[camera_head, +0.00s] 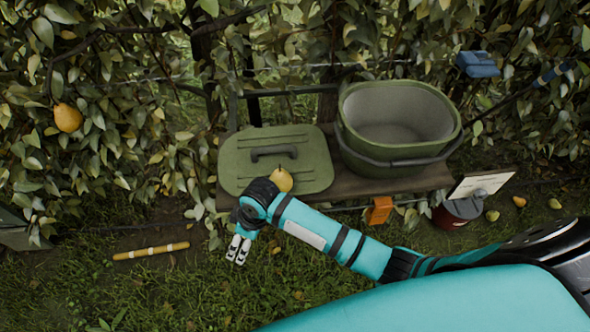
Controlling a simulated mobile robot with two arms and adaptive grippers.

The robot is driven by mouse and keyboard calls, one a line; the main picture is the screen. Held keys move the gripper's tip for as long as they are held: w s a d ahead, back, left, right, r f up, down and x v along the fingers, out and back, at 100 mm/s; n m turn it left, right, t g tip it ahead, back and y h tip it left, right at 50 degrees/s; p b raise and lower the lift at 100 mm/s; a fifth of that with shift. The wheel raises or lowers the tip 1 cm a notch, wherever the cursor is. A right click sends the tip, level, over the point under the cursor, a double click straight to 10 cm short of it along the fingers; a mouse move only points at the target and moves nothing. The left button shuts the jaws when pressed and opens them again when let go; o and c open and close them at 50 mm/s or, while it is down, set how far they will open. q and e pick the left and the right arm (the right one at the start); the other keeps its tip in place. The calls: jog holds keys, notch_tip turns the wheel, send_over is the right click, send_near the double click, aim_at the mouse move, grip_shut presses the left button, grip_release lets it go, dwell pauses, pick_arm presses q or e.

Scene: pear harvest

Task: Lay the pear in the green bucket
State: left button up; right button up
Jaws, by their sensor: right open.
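A yellow pear (281,180) shows at the front edge of the green lid (238,160), just behind my right wrist, which hides its lower part. I cannot tell whether it touches the arm. Another yellow pear (67,117) hangs in the leaves at the left. The green bucket (352,148) stands open on the wooden bench, right of the lid, and its visible inside looks empty. My right gripper (238,250) points down over the grass in front of the bench. It is open and empty, away from both pears and the bucket. My left gripper is not in view.
The wooden bench (400,184) stands against a leafy hedge. An orange object (379,210) is at its front edge. A dark red container (455,212) and a few fallen fruits are at the right. A yellow stick (151,251) lies on the grass at the left.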

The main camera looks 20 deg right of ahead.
notch_tip(320, 180, up, 5)
jog(key=w+n, duration=0.1)
jog(key=n, duration=0.1)
notch_tip(320, 180, up, 18)
jog(key=n+g+h+p, duration=0.1)
jog(key=n+h+p, duration=0.1)
jog(key=n+h, duration=0.55)
send_over(274, 174)
jog(key=a, duration=0.5)
jog(key=shift+m, duration=0.45)
jog(key=b+x, duration=0.1)
jog(key=x, duration=0.4)
jog(key=b+x, duration=0.1)
jog(key=x, duration=0.5)
jog(key=shift+s+d+b, duration=0.2)
jog(key=shift+d+b, duration=0.1)
jog(key=shift+d+p+x, duration=0.15)
jog(key=shift+p+x, duration=0.05)
jog(key=shift+x, duration=1.25)
jog(key=shift+d+p+x, duration=0.1)
jog(key=shift+p+x, duration=0.05)
jog(key=shift+x, duration=1.35)
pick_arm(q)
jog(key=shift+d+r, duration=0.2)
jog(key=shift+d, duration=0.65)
pick_arm(e)
jog(key=shift+r, duration=0.1)
jog(key=shift+c, duration=0.4)
jog(key=shift+r, duration=0.1)
jog(key=c, duration=1.4)
